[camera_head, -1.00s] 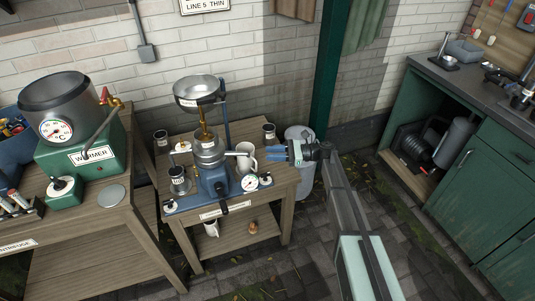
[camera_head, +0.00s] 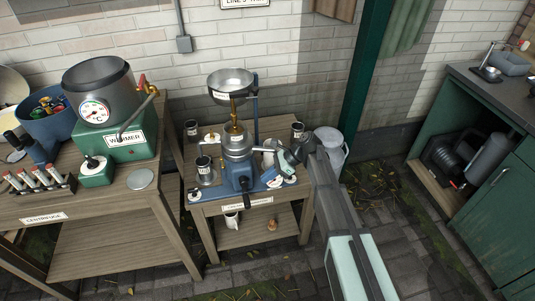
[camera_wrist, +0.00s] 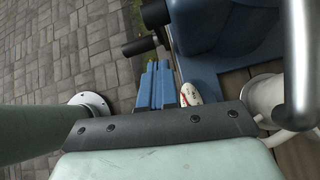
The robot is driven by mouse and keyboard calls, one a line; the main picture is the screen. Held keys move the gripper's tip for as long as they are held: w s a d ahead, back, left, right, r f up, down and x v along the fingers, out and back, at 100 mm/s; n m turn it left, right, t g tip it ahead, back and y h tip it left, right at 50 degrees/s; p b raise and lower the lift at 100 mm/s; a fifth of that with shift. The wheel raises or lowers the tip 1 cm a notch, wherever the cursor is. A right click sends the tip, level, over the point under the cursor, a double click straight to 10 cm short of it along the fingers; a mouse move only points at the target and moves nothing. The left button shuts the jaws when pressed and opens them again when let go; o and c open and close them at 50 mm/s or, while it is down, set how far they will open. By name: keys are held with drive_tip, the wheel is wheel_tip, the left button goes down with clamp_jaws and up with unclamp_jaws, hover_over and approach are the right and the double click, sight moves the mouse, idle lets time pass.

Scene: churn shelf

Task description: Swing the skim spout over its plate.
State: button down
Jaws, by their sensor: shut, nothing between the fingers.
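The separator (camera_head: 238,148) stands on the small wooden table, with a steel bowl on top and a blue base. A pale metal spout shows large at the right edge in the wrist view (camera_wrist: 300,60), above a white mug (camera_wrist: 262,98). I cannot read which spout is the skim one. A dark-labelled tin stands on a round metal plate (camera_head: 208,180) left of the separator. My gripper (camera_wrist: 157,68) is shut and empty, its blue fingers low beside the right end of the blue base, left of the spout. In the head view my wrist partly hides the mug.
A black crank handle (camera_head: 246,190) sticks out at the base's front. The warmer (camera_head: 118,138) stands on the left bench. A grey bin (camera_head: 330,142) is behind my arm. Paved floor in front is clear.

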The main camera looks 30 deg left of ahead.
drive_tip(key=s+a+r+t+h, duration=0.1)
drive_tip(key=s+r+t+h, duration=0.25)
drive_tip(key=r+t, duration=0.35)
drive_tip(key=s+a+r+t+h, duration=0.2)
drive_tip(key=r+t+h, duration=0.3)
drive_tip(key=r+t, duration=0.15)
drive_tip(key=w+f, duration=0.7)
drive_tip(key=w, duration=0.3)
drive_tip(key=shift+a+m+t, duration=0.15)
drive_tip(key=shift+m+t, duration=0.15)
drive_tip(key=shift+t, duration=0.15)
drive_tip(key=shift+f, duration=0.1)
